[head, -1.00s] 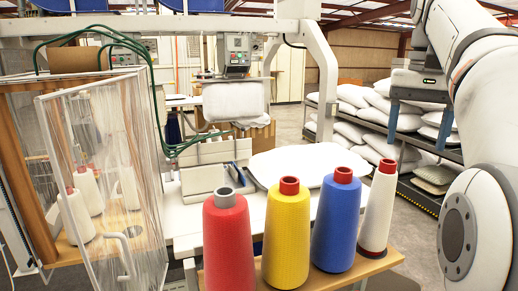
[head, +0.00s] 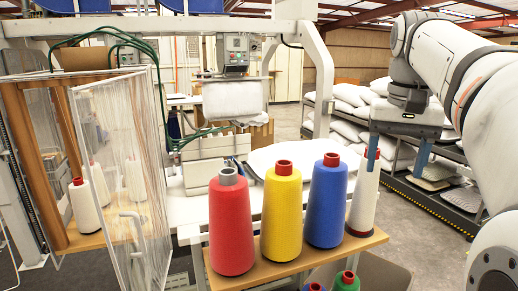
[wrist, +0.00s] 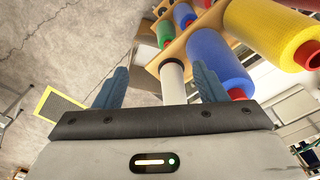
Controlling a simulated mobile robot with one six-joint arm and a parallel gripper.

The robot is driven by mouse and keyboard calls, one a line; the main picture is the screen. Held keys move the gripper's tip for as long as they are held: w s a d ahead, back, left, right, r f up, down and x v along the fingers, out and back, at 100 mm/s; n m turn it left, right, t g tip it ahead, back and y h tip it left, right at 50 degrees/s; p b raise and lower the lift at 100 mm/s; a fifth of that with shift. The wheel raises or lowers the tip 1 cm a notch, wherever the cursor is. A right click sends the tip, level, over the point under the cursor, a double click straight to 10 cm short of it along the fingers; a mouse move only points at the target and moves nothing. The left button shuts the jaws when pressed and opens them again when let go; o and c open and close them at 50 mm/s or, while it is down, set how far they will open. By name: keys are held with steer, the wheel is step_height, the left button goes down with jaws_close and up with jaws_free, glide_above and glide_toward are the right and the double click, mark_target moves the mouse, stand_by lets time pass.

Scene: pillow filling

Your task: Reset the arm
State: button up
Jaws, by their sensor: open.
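My gripper (head: 396,168) hangs at the right in the head view, with its two blue fingers apart and nothing held. The left finger overlaps the white thread cone (head: 361,205) in the picture; I cannot tell the gap between them. In the wrist view my gripper (wrist: 160,80) shows both fingers spread, and the white cone (wrist: 173,82) appears between and beyond them. The red cone (head: 231,225), yellow cone (head: 281,215) and blue cone (head: 326,205) stand upright in a row with the white one on a wooden shelf (head: 285,267).
At the left is a cabinet with an open clear door (head: 125,190) and white cones inside. Racks of white pillows (head: 350,100) are at the back right. More cones (head: 346,283) sit below the shelf.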

steer(key=s+a+f+n+t, duration=0.1)
steer(key=s+a+f, duration=0.2)
steer(key=f, duration=0.6)
steer(key=s+a+f+n, duration=0.1)
steer(key=s+a+f, duration=0.2)
steer(key=f, duration=0.6)
steer(key=s+a+f+n+t, duration=0.1)
steer(key=s+a+f, duration=0.2)
steer(key=s+f, duration=0.3)
step_height(320, 180, down, 3)
steer(key=shift+a+r+n+t, duration=0.1)
steer(key=shift+a+n+t, duration=0.05)
steer(key=shift+n+t, duration=0.2)
